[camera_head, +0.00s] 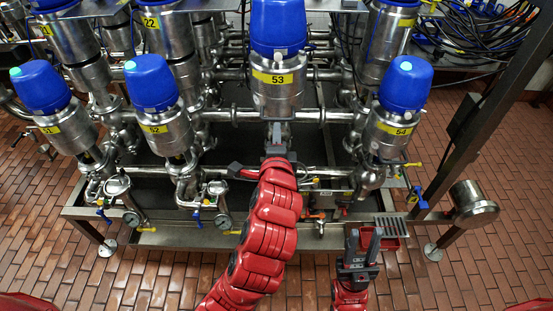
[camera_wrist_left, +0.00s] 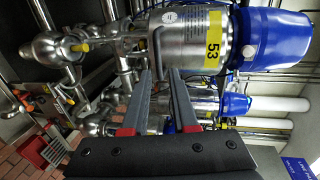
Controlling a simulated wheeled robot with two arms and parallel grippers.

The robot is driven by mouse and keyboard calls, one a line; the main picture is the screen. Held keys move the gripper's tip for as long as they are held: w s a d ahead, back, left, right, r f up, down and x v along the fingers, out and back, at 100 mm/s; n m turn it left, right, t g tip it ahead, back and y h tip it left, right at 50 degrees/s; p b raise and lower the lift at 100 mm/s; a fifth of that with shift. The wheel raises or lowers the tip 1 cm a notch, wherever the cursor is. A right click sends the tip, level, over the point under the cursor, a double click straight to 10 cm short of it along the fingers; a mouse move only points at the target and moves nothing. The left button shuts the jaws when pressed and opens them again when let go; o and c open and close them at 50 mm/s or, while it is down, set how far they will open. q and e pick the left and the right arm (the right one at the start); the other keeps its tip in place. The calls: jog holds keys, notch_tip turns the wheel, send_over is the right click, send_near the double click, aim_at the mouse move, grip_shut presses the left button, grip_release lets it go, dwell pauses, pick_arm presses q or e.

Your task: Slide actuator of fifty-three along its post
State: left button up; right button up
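Actuator 53 (camera_head: 277,92) is a steel cylinder with a yellow label and a blue cap, upright at the middle of the valve row. It lies sideways in the left wrist view (camera_wrist_left: 192,42). In the left wrist view the left gripper's two fingers (camera_wrist_left: 160,76) are apart, pointing toward the lower body of 53 and a thin bent metal handle (camera_wrist_left: 157,48). Contact cannot be told. My right gripper (camera_head: 365,238) is open and empty at the front right.
Actuators 51 (camera_head: 40,88), 52 (camera_head: 151,85) and 54 (camera_head: 404,84) stand on either side. Pipes and gauges (camera_head: 131,219) fill the lower frame. A red tray (camera_head: 390,226) and a steel cylinder (camera_head: 473,203) are at the right. Brick floor lies in front.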

pick_arm(q)
jog(key=p+v, duration=0.8)
jog(key=p, duration=0.2)
jog(key=shift+s+p, duration=0.2)
jog(key=shift+p, duration=0.15)
jog(key=shift+r, duration=0.1)
